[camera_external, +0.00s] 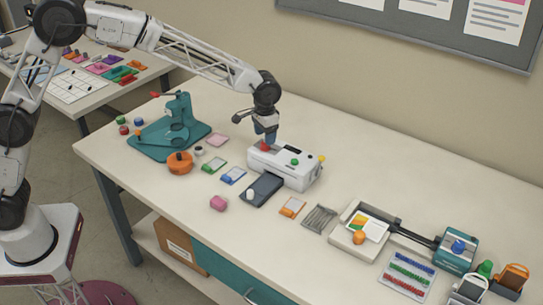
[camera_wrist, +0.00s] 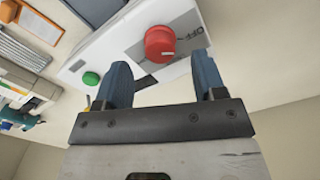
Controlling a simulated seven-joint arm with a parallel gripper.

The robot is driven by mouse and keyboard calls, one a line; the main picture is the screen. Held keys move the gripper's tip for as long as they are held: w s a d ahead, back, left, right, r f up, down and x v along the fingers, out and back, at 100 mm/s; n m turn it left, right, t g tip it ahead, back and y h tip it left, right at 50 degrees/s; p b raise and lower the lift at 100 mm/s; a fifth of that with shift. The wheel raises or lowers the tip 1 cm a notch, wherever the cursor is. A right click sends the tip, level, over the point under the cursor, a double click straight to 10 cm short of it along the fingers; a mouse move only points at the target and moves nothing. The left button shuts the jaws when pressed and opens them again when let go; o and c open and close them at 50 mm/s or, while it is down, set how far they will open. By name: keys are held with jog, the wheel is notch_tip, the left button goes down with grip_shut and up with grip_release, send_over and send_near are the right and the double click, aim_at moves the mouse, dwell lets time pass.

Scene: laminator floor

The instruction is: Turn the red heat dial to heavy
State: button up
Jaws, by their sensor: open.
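The red heat dial (camera_wrist: 160,44) sits on top of the white laminator (camera_external: 284,167). In the wrist view a pale pointer mark shows on its lower edge, and dark lettering reading "OFF" is printed beside it. The dial also shows in the external view (camera_external: 265,146), just below my gripper. My gripper (camera_wrist: 160,76) is open, with its two blue fingers apart and nothing between them. The dial lies just beyond the fingertips in the wrist view. I cannot tell whether either finger touches it. A green knob (camera_wrist: 91,78) is on the same laminator.
A dark tray (camera_external: 262,190) with a white piece juts from the laminator's front. A teal press (camera_external: 180,125) and an orange round item (camera_external: 179,163) stand left. A yellow knob (camera_external: 321,158) is on the laminator's right end. The table behind the laminator is clear.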

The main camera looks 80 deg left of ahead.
jog(key=shift+f, duration=1.8)
jog(key=c, duration=0.9)
